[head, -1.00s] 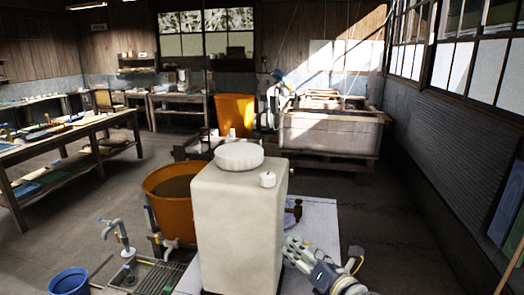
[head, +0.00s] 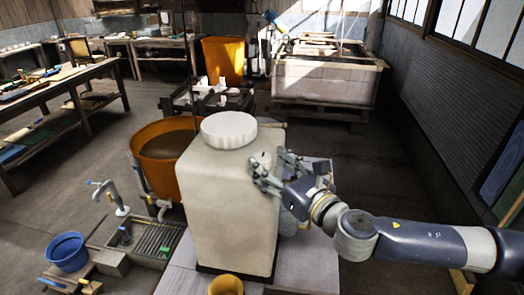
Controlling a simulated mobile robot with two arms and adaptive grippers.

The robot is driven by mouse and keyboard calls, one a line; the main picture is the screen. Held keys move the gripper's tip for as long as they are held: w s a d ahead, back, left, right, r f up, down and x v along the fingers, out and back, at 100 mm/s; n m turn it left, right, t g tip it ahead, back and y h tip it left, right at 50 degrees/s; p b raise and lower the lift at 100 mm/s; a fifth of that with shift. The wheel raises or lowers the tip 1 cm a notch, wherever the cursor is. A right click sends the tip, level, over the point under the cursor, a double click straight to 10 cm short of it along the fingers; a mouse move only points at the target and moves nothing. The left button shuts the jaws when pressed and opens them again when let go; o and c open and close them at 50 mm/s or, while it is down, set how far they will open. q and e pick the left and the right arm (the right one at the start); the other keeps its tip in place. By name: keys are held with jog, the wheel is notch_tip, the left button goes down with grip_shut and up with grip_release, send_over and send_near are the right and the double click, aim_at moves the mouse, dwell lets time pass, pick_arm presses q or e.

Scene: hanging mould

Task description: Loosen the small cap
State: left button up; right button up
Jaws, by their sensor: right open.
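A tall white plastic container (head: 225,205) stands on a light tabletop, with a large ribbed white lid (head: 229,130) on top. The small white cap (head: 264,156) is on the container's top at the front right of the large lid. My right gripper (head: 268,160) comes in from the right and is open, with its fingers at the small cap. The fingers partly hide the cap, and I cannot tell whether they touch it. My left gripper is not in view.
An orange tub (head: 160,150) of dark liquid stands left of the container. A yellow cup (head: 226,285) is in front of it. A tap (head: 108,195), a drain grate and a blue bucket (head: 68,252) are at the lower left.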

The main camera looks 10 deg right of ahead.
aim_at(268, 161)
jog(key=x, duration=0.3)
jog(key=shift+w+a+r+p, duration=0.1)
jog(key=shift+w+a+p, duration=0.05)
jog(key=shift+p, duration=0.25)
jog(key=shift+w, duration=0.15)
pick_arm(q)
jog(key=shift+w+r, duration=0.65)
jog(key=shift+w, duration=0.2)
pick_arm(e)
jog(key=c, duration=1.1)
